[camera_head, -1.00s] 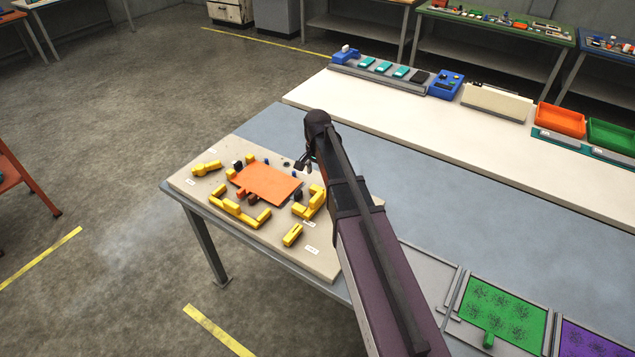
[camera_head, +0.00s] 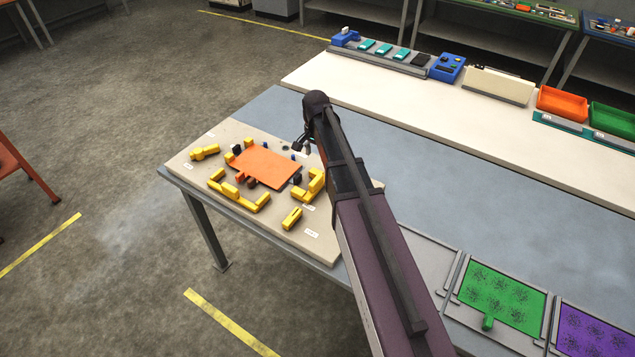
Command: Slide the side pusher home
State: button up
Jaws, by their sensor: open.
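An orange plate (camera_head: 268,165) lies on a beige fixture board (camera_head: 200,170) at the near end of the bench. Yellow parts stand around it: one at the upper left (camera_head: 205,153), a long bracket along its front left side (camera_head: 238,190), a bracket at its right (camera_head: 311,187) and a small separate block at the front (camera_head: 291,218). I cannot tell which of them is the side pusher. My gripper (camera_head: 301,146) is open and empty, above the far right of the board, apart from the yellow parts. My arm hides part of the board's right side.
White labels (camera_head: 311,233) lie on the board. Green (camera_head: 497,295) and purple (camera_head: 592,334) panels lie at the lower right. A raised cream shelf (camera_head: 420,105) along the back holds a blue device (camera_head: 446,67) and orange (camera_head: 561,103) and green bins. The blue-grey bench middle is clear.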

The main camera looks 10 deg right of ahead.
aim_at(316, 179)
jog(key=shift+f+b, duration=5.8)
jog(key=shift+f, duration=0.3)
grip_shut()
